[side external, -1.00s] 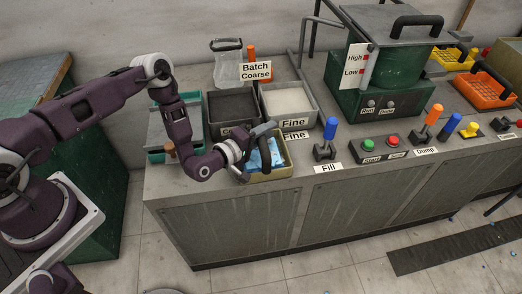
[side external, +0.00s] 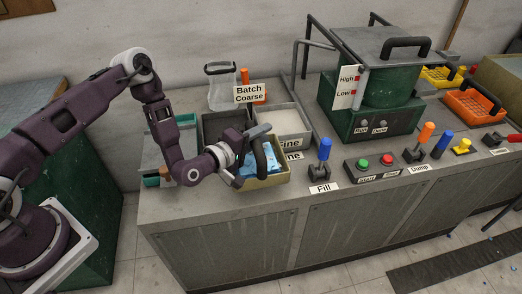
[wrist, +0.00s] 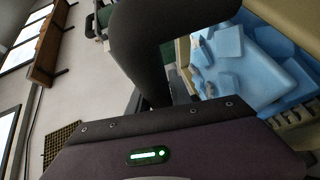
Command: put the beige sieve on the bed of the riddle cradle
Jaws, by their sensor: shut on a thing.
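The beige sieve (side external: 268,181) is a shallow box filled with blue pieces (side external: 250,164), with a dark upright handle. My gripper (side external: 253,141) is shut on that handle, and the sieve hangs a little above the grey bench top. In the wrist view, the sieve's beige wall (wrist: 298,22) and its blue pieces (wrist: 235,60) show at the right; a dark curved shape covers part of the view. A teal-framed unit with a grey top (side external: 160,145), perhaps the riddle cradle, stands at the bench's left end, partly hidden behind my arm.
A dark-filled bin (side external: 225,124) and a pale-filled bin (side external: 287,119) stand right behind the sieve. A blue lever (side external: 325,149) stands close to its right. Further right are a button box (side external: 375,168), a green machine (side external: 372,105) and an orange basket (side external: 478,105).

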